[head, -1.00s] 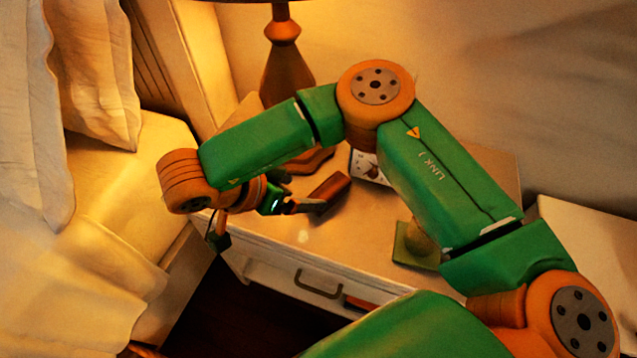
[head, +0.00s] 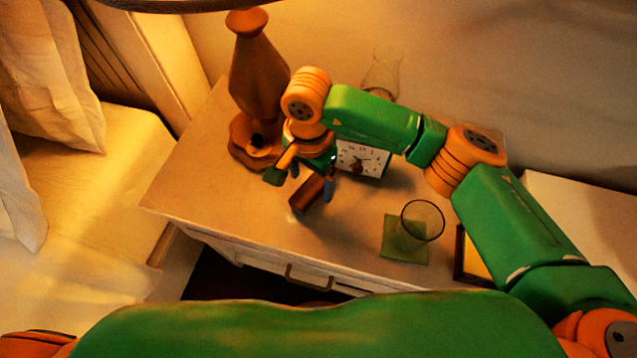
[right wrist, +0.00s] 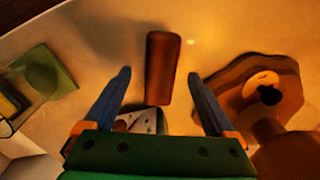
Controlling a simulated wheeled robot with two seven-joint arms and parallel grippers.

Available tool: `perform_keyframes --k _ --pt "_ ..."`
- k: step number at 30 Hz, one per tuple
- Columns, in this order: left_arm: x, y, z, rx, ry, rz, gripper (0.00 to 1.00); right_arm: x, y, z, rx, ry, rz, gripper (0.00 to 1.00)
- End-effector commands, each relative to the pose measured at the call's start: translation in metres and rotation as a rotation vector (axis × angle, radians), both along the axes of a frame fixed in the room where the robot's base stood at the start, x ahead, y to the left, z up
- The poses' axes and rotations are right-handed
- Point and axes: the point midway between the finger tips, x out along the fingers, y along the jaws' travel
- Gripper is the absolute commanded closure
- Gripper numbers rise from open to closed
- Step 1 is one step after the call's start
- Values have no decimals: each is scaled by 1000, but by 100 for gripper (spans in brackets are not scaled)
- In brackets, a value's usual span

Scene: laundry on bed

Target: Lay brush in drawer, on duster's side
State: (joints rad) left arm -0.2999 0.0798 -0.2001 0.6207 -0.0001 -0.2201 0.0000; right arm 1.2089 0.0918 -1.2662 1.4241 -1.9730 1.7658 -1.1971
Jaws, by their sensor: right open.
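A brown block-like thing, likely the brush (head: 306,194), lies on the nightstand top in front of the clock. My right gripper (head: 311,179) is open above it, pointing down. In the right wrist view the brush (right wrist: 162,65) shows between the two blue fingers (right wrist: 159,75), with a gap on each side. The duster is not visible. My left gripper is out of view.
The lamp (head: 258,85) stands close left of my right gripper, and the clock (head: 361,158) close behind it. A glass (head: 423,220) stands on a green coaster (head: 390,240) to the right, near a dark-framed yellow thing (head: 474,258). The nightstand's front left (head: 215,200) is clear.

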Motion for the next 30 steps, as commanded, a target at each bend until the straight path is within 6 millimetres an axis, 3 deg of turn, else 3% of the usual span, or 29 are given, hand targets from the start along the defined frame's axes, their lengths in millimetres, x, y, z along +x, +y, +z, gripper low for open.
perform_keyframes --k 6,12,22,30 --pt "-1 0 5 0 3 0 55 3 -2 -32 -1 2 0 10" --pt "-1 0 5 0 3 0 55 4 -2 -34 -1 -2 0 10" --pt "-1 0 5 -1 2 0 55 4 -2 -34 -1 -2 -1 99" --pt "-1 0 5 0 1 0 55 4 -2 -32 -1 -2 -1 100"
